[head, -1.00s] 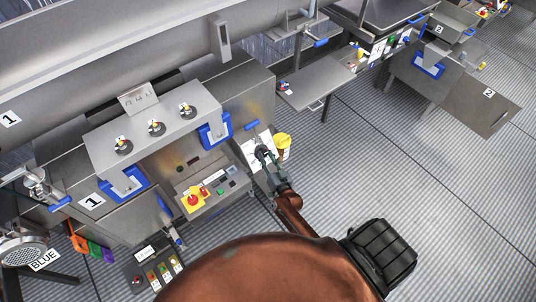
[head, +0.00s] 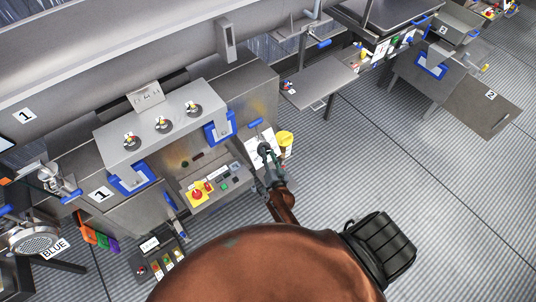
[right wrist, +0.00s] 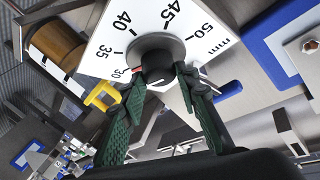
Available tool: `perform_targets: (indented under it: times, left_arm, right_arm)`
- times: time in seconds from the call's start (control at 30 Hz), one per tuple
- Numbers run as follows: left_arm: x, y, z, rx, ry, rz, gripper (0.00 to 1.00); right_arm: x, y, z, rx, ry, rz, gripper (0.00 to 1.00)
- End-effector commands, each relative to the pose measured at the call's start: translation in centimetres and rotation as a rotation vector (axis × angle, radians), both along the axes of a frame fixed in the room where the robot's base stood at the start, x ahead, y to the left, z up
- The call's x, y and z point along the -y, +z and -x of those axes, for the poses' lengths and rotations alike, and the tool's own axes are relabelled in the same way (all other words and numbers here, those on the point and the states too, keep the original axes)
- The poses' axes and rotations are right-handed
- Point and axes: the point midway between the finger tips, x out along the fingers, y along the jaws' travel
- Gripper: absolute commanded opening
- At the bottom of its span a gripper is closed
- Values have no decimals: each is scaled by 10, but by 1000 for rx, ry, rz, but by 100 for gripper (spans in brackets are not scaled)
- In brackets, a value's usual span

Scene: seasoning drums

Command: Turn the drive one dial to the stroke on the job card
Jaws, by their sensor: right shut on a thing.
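The drive one dial is a black round knob (right wrist: 157,66) on a white scale plate (right wrist: 105,50), seen close in the right wrist view. The plate reads 30, 35, 40, 45, 50 and mm. In the head view the right gripper (head: 265,153) is at the white plate (head: 254,161), covering the knob. I cannot pick out a readable job card. My left gripper is not in view.
A control panel with a red and yellow stop button (head: 197,195) lies to the left. A blue handle (head: 255,123) is behind the plate. Striped floor (head: 390,160) is open to the right.

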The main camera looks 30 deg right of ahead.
Motion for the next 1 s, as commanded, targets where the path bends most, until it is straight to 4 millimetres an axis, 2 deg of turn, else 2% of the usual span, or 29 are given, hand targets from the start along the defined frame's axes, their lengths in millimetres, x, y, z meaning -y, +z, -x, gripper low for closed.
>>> perform_targets:
  times: [0.27, 0.63, 0.77, 1.0]
  left_arm:
    - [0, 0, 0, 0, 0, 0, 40]
    - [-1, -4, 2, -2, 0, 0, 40]
    - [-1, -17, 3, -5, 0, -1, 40]
    - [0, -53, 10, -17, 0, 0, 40]
  right_arm:
    - [0, 0, 0, 0, 0, 1, 46]
    - [1, -1, 0, 2, 11, 17, 47]
    - [3, -5, 1, 5, 49, 73, 47]
    - [5, -9, 2, 16, 171, 245, 47]
